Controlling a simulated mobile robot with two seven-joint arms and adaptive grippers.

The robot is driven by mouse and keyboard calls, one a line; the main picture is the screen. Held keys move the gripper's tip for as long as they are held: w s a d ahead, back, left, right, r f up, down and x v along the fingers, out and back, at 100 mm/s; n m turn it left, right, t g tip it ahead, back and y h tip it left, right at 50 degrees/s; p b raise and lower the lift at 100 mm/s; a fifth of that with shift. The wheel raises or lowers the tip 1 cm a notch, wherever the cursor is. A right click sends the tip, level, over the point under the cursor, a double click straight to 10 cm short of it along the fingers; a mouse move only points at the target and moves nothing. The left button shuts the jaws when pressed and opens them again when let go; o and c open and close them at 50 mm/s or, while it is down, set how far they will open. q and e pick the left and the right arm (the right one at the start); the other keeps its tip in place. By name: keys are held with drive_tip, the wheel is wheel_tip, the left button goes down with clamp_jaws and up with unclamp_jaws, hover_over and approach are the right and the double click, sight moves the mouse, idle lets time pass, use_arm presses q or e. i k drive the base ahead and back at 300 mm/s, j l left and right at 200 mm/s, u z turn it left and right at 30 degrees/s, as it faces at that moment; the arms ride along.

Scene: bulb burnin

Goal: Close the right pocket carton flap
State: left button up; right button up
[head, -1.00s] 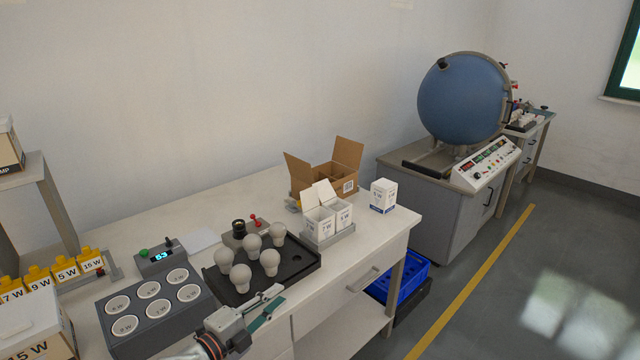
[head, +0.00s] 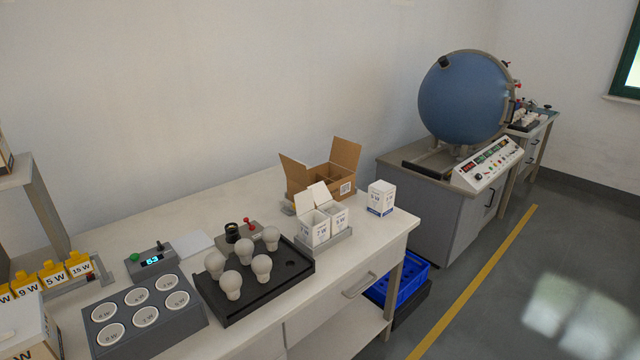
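Two small white cartons stand side by side in a grey holder (head: 325,244) near the far right end of the bench. The left pocket carton (head: 314,231) appears to read 7 W. The right pocket carton (head: 339,217) appears to read 5 W. The left carton's flap (head: 303,201) stands up, open. The right carton's flap (head: 320,193) also stands up, open, tilted back to the left. Neither of my grippers shows in the head view.
An open cardboard box (head: 325,175) is behind the cartons. A closed white carton (head: 381,198) stands to their right. A black tray (head: 285,288) with several bulbs (head: 230,284) and a grey socket block (head: 146,316) lie to the left.

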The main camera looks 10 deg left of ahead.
sight(321, 195)
drive_tip(key=i+l, duration=0.7)
drive_tip(key=i+j+u, duration=0.05)
drive_tip(key=i, duration=0.05)
